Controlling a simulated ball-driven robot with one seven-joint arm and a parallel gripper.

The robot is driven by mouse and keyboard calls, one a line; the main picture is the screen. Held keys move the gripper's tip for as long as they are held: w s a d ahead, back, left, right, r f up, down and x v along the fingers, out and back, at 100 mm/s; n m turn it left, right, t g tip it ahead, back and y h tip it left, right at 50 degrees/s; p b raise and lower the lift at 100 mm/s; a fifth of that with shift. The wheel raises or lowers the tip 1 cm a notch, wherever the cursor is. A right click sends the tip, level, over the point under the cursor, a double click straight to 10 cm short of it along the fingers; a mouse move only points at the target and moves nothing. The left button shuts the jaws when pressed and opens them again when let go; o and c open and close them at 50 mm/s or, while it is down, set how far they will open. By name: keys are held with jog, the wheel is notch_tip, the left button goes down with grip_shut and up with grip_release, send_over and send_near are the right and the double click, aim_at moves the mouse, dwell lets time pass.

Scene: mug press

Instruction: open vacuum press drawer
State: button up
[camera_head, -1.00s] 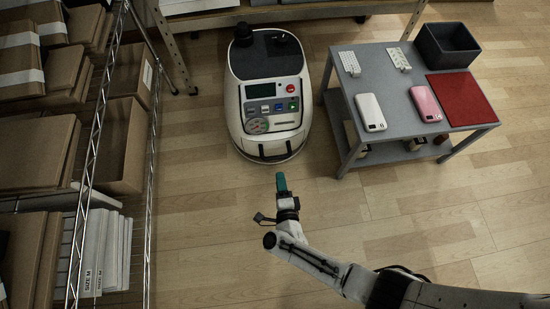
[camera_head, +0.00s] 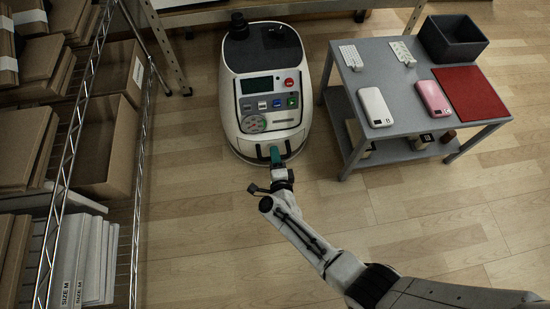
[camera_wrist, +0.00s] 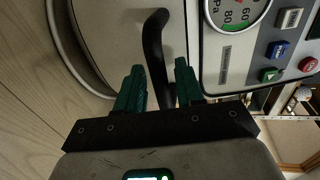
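The white vacuum press (camera_head: 239,124) stands on the floor with its control panel facing up and a black drawer handle (camera_wrist: 153,42) at its front. The drawer looks closed. My gripper (camera_head: 274,153) is at the front of the press, at the handle. In the wrist view my gripper (camera_wrist: 160,68) has its two green fingers apart, with the black handle bar running between them. The fingers do not appear clamped on the bar. Contact cannot be told.
A grey table (camera_head: 400,128) on the right carries a white phone-like item (camera_head: 375,105), a pink one (camera_head: 434,98), a red mat (camera_head: 470,95) and a dark bin (camera_head: 453,48). A wire shelf (camera_head: 62,200) with boxes is on the left.

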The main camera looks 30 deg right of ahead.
jog(key=shift+c, duration=0.4)
grip_shut()
jog(key=shift+s, duration=0.1)
